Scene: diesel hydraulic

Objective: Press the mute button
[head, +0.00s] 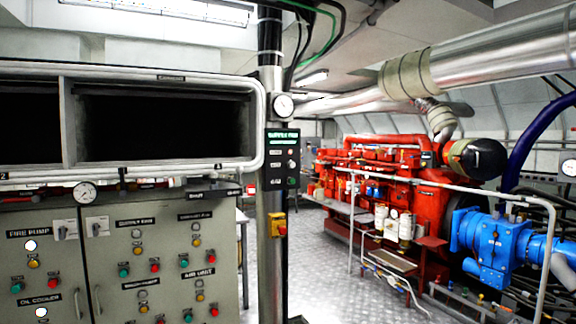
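No button that I can read as "mute" shows in the head view. A grey control cabinet (62,285) at the lower left carries several green, red and yellow buttons; its legible labels include "FIRE PUMP" and "OIL COOLER". A narrow black panel (283,182) on the post right of centre has a green-lit heading and small controls, too small to identify. Below it is a yellow box (277,225) with a red part on it. My gripper is not in view.
A steel post (270,262) stands right of the cabinet. A metal-framed dark opening (160,128) is above the cabinet. A red engine (400,190) with a blue pump (492,240) stands at the right behind railings. Chequered metal floor (325,285) lies between, mostly clear.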

